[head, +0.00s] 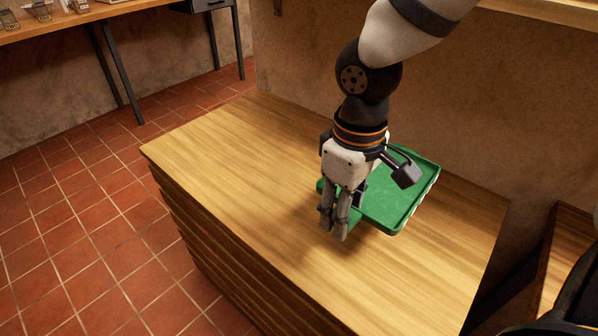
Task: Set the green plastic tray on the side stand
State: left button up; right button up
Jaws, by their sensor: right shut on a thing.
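The green plastic tray (397,207) is over the right part of the wooden top of a slatted stand (230,160). It is flat and shallow, with a raised rim, and it looks empty where it shows. My right gripper (335,226) points down at the tray's left side and is shut on the tray. The gripper and wrist hide the tray's left part and the exact grip. I cannot tell whether the tray touches the wood or hangs just above it. My left gripper is not in view.
The stand's top is bare to the left and in front of the tray. A plaster wall (480,110) rises close behind it. A wooden table (85,24) with small jars stands at the far left, across a red tiled floor (80,220). Another wooden surface (567,240) is at the lower right.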

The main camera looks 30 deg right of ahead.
jog(key=b, duration=0.3)
send_over(301, 219)
jog(key=f, duration=0.6)
jog(key=s+f, duration=0.1)
jog(key=f, duration=0.2)
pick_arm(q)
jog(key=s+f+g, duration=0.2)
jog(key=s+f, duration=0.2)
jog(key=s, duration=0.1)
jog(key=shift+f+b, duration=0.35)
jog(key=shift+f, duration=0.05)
pick_arm(e)
jog(key=shift+w+f, duration=0.25)
jog(key=shift+f, duration=0.65)
jog(key=shift+w+f, duration=0.2)
jog(key=shift+f, duration=0.7)
jog(key=shift+f, duration=0.15)
jog(key=o, duration=1.4)
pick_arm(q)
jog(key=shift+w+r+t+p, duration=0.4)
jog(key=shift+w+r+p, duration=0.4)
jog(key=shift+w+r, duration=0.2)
pick_arm(e)
notch_tip(301, 219, up, 12)
jog(key=shift+r, duration=0.2)
